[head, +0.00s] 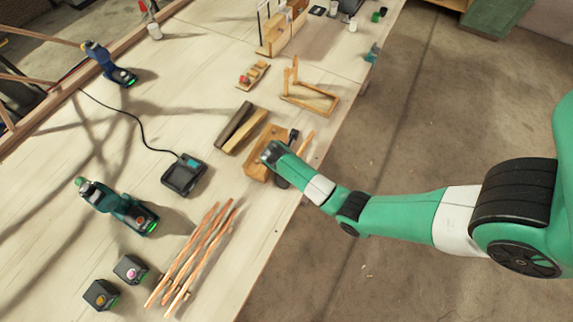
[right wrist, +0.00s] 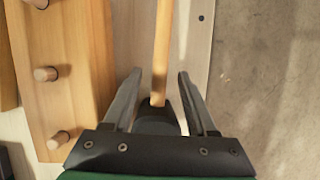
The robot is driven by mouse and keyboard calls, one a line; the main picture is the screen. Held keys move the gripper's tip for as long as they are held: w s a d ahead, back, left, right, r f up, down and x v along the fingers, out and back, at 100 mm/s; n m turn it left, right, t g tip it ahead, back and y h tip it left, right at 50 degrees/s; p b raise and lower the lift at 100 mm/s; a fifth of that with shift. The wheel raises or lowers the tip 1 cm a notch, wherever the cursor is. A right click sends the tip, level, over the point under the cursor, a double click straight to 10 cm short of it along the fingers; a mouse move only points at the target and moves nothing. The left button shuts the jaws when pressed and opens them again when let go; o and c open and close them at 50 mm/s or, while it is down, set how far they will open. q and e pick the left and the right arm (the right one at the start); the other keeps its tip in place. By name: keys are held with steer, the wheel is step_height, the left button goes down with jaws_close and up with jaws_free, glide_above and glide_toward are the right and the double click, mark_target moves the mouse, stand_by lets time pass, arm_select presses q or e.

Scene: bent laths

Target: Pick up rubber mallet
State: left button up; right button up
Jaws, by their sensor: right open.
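The rubber mallet has a pale wooden handle (right wrist: 163,45) and a dark head (right wrist: 157,120), and lies near the table's right edge. In the head view its handle (head: 308,142) shows beyond my right wrist, and a dark part that looks like its head (head: 283,183) shows on the near side. My right gripper (right wrist: 160,75) is open, its two fingers on either side of the mallet where the handle meets the head, with gaps visible at both sides. In the head view my arm hides its fingertips. My left gripper is not in view.
A wooden board with pegs (right wrist: 65,70) lies close left of the mallet. Wood blocks (head: 240,128), a wooden frame (head: 310,98), a black charger (head: 184,175), a green power tool (head: 120,207) and bent laths (head: 195,255) are on the table (head: 255,240). Right of its edge is floor.

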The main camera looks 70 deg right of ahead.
steer(key=shift+f, duration=0.15)
steer(key=shift+c, duration=0.3)
jaws_close()
